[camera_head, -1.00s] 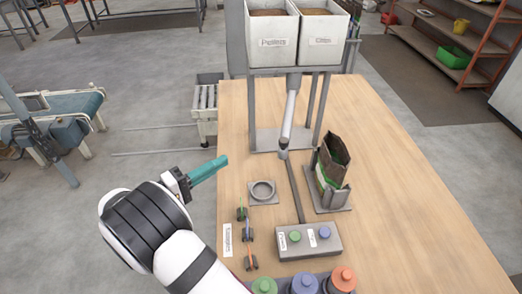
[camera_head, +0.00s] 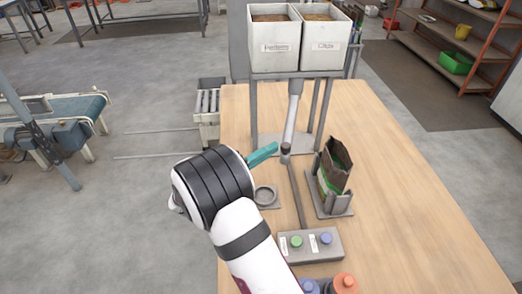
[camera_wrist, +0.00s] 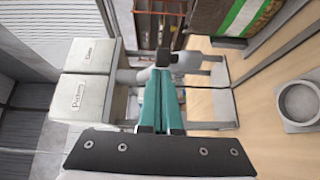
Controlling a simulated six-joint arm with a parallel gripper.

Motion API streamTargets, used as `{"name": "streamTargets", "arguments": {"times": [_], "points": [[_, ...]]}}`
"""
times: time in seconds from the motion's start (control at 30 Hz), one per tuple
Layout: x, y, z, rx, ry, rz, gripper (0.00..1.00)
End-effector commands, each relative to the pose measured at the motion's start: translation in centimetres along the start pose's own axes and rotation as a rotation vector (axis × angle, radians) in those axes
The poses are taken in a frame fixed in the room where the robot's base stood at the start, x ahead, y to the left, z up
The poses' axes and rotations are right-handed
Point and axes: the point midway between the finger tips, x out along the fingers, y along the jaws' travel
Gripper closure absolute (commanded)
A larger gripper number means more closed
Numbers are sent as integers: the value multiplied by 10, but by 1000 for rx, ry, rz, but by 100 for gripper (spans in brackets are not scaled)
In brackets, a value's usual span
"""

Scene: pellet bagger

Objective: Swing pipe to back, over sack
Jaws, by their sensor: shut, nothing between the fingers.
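The white-grey pipe (camera_head: 292,118) slopes down from under the hoppers to a grey lower end (camera_head: 286,153), left of the sack. In the wrist view the fingers (camera_wrist: 162,100) are together, just short of the pipe's dark end (camera_wrist: 163,57). I cannot tell whether they touch it. The sack (camera_wrist: 240,14) shows there at upper right.
Two white hoppers (camera_head: 274,47) stand on a grey frame behind. A round ring (camera_head: 265,194) sits partly hidden by my arm. A button box (camera_head: 310,244) and coloured-topped containers (camera_head: 343,283) are in front. The table's right side is clear.

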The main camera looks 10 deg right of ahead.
Motion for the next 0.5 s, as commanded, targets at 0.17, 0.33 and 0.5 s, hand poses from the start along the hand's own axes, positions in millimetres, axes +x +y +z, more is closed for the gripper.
{"name": "streamTargets", "arguments": {"times": [0.17, 0.33, 0.5], "points": [[0, 0, 0, 0, 0, 0, 100], [1, 0, 3, -1, -1, 0, 100], [8, 1, 16, -2, -3, 0, 100]]}}
